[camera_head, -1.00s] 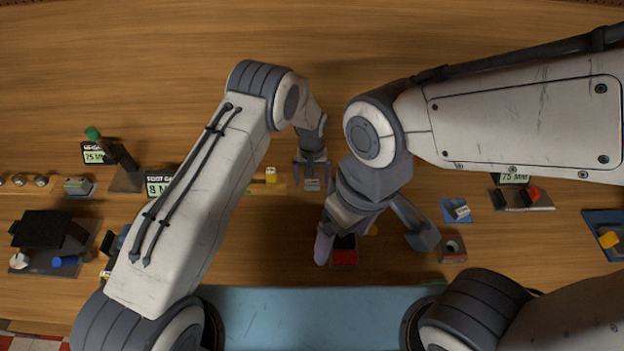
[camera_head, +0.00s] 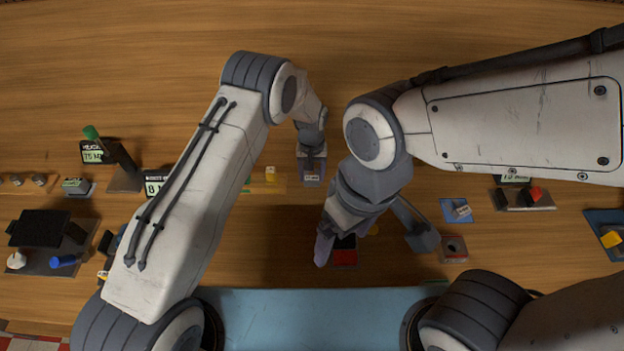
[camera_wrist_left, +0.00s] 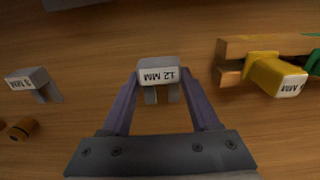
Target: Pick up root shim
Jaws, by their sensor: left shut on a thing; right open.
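The root shim is seen as a grey block (camera_wrist_left: 160,72) with a white "12 MM" label and two short legs. It sits between the two fingers of my left gripper (camera_wrist_left: 161,95), which is shut on it. In the head view my left gripper (camera_head: 312,165) is above the middle of the table, with the small block (camera_head: 312,178) at its tips. I cannot tell whether the block is clear of the table. My right gripper (camera_head: 372,243) is open and lower in the head view, its fingers spread wide over a black and red part (camera_head: 344,251).
A yellow labelled piece (camera_wrist_left: 274,75) lies on a wooden holder (camera_wrist_left: 232,48) right of the left gripper. Another grey labelled block (camera_wrist_left: 28,78) and a brown cylinder (camera_wrist_left: 22,129) are to the left.

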